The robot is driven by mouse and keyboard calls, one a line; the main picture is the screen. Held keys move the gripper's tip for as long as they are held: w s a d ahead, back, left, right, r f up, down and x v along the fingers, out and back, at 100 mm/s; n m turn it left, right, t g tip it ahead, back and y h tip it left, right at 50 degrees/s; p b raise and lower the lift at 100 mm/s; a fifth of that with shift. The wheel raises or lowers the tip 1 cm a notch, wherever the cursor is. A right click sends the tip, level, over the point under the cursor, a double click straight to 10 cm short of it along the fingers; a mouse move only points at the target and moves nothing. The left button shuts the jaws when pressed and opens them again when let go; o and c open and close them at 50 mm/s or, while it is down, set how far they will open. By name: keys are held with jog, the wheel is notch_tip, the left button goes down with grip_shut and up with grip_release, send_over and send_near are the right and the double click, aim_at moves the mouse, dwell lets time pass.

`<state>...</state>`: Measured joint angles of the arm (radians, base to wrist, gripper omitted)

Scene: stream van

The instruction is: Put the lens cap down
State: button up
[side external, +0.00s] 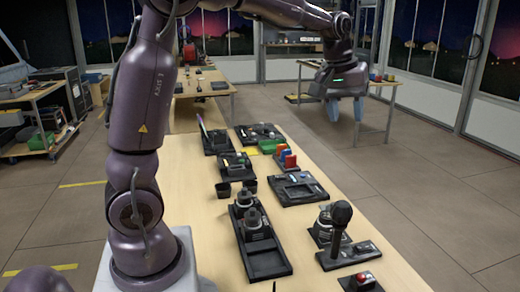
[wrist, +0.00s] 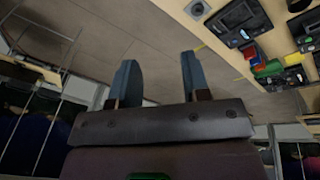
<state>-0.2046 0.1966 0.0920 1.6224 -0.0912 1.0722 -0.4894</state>
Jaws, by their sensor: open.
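My gripper (side external: 343,108) hangs high at the far right side of the wooden table, apart from everything on it. In the wrist view its two blue fingers (wrist: 157,78) stand wide apart with nothing between them. I cannot pick out a lens cap for certain in either view.
A microphone (side external: 341,214) stands upright at the right. A flat tray (side external: 299,195) and red and blue blocks (side external: 288,159) lie farther back. Bare wood (side external: 195,210) shows at the left. A side table (side external: 375,112) stands behind my gripper.

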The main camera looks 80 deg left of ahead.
jog(key=s+d+f+m+t, duration=0.1)
jog(key=s+d+m, duration=0.3)
jog(key=s, duration=0.6)
jog(key=s+d+m+t, duration=0.1)
jog(key=s+d+m, duration=0.4)
jog(key=s, duration=0.6)
jog(key=shift+s+d+f+t, duration=0.25)
jog(key=shift+d+f+t, duration=0.1)
jog(key=shift+d, duration=0.6)
